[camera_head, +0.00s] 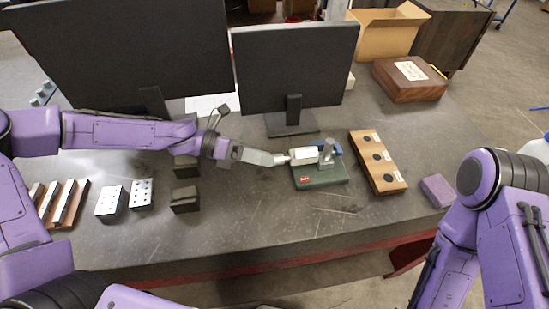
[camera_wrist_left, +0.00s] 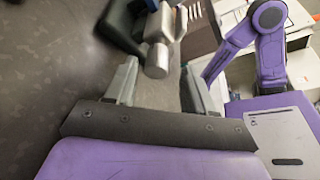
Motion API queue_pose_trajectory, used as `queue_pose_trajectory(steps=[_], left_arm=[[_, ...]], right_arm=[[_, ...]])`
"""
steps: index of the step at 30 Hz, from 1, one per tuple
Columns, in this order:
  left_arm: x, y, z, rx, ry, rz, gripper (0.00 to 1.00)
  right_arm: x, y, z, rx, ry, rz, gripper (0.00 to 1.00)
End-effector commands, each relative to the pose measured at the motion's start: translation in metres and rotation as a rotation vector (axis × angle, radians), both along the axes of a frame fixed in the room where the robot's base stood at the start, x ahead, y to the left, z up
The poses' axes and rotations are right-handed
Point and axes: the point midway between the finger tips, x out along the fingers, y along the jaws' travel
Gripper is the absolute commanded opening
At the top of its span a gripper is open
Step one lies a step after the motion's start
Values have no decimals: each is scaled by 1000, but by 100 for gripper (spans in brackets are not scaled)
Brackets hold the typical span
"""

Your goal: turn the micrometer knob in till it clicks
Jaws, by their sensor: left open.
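The micrometer (camera_head: 306,155) is held in a green stand (camera_head: 320,176) on the dark table, in front of the smaller monitor. Its silver knob (camera_wrist_left: 157,60) points toward my left gripper. My left gripper (camera_head: 282,158) reaches in from the left at the knob end. In the left wrist view my left gripper (camera_wrist_left: 160,73) is open, with the knob at or just beyond the gap between its fingertips. I cannot tell whether either finger touches it. My right arm shows at the right in the head view, but its gripper is out of view.
A wooden block with dark round holes (camera_head: 378,160) stands right of the stand, and a purple block (camera_head: 437,191) lies beyond it. Two monitors (camera_head: 295,68) stand behind. Metal blocks (camera_head: 141,194) and dark blocks (camera_head: 185,199) stand at the left. The table front is clear.

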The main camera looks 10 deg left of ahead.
Motion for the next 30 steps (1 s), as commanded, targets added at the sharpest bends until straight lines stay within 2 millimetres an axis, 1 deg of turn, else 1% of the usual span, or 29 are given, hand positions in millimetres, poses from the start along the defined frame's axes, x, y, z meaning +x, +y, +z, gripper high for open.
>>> queue_pose_trajectory(steps=[1, 3, 6, 9, 15, 17, 18, 20, 21, 30], left_arm=[[0, -9, -4, 1, 5, -3, 54], [2, -19, -6, 1, 4, -2, 54], [3, -29, -9, 1, 1, 0, 54], [4, -32, -9, 1, 0, 1, 54], [4, -32, -9, 0, -1, 1, 54], [4, -32, -9, 0, 0, 1, 34], [4, -32, -9, 0, 0, 1, 21], [4, -32, -9, 0, 0, 1, 2], [4, -32, -9, 0, 0, 1, 0], [4, -32, -8, 12, -31, 1, 0]], right_arm=[[0, 0, 0, -1, -1, 0, 48], [1, 0, 1, 0, -1, 0, 48], [1, 0, 1, 0, -1, 0, 48], [1, 0, 1, 0, -1, 0, 48], [1, 0, 1, 0, -1, 0, 48], [1, 0, 1, 0, -1, 0, 48], [1, 0, 1, 0, -1, 0, 48], [1, 0, 1, 0, -1, 0, 48], [1, 0, 1, 0, -1, 0, 48], [1, 0, 3, 0, -1, 0, 48]])
